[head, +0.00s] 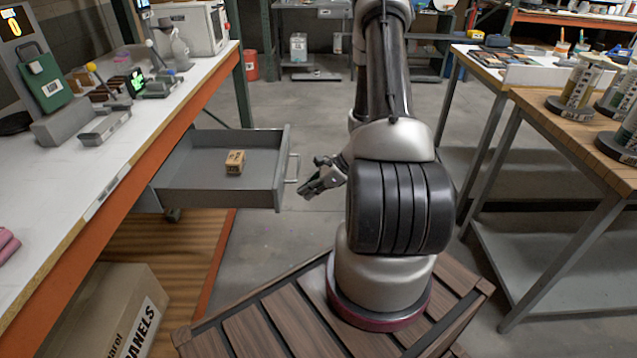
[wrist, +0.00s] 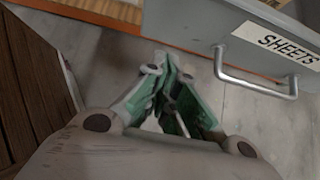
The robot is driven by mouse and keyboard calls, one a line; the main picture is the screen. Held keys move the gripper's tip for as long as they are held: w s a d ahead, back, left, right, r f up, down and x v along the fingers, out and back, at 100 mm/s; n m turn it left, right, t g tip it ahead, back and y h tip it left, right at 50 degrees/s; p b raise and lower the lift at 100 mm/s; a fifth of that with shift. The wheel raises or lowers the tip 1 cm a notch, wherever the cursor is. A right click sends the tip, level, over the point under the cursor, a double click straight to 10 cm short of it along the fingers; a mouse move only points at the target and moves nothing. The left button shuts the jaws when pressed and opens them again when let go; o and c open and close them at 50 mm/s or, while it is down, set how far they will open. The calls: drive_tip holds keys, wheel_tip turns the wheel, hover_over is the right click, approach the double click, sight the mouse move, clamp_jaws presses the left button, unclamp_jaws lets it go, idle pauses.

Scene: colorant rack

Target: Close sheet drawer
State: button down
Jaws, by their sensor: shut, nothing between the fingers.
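The sheet drawer (head: 222,170) is a grey metal drawer pulled out from under the left workbench. A small tan box (head: 235,162) sits inside it. Its bar handle (head: 293,168) is on the front face, and in the wrist view the handle (wrist: 258,84) shows beside a label reading SHEETS (wrist: 280,44). My gripper (head: 308,192) is just right of the drawer front, a little nearer than the handle. In the wrist view my gripper (wrist: 172,70) has its fingers together, with nothing between them. The fingertips are left of the handle and appear apart from it.
The left workbench (head: 125,147) holds several devices and has an orange edge. A cardboard box (head: 107,312) stands below it. A wooden-topped table (head: 560,125) with several cans is at right. Concrete floor (head: 318,112) lies open beyond the drawer.

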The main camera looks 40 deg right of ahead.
sight(176, 191)
drive_tip(key=w+a, duration=0.1)
drive_tip(key=a, duration=0.1)
drive_tip(key=w+a+f, duration=0.1)
drive_tip(key=a, duration=0.1)
drive_tip(key=shift+w, duration=0.4)
drive_tip(key=shift+r, duration=0.1)
drive_tip(key=w+a, duration=0.7)
drive_tip(key=a, duration=0.3)
drive_tip(key=w+a, duration=0.7)
drive_tip(key=a, duration=0.3)
drive_tip(key=w+a, duration=0.8)
drive_tip(key=a, duration=0.2)
drive_tip(key=shift+a, duration=0.15)
drive_tip(key=shift+w+r, duration=0.1)
drive_tip(key=shift+r, duration=0.05)
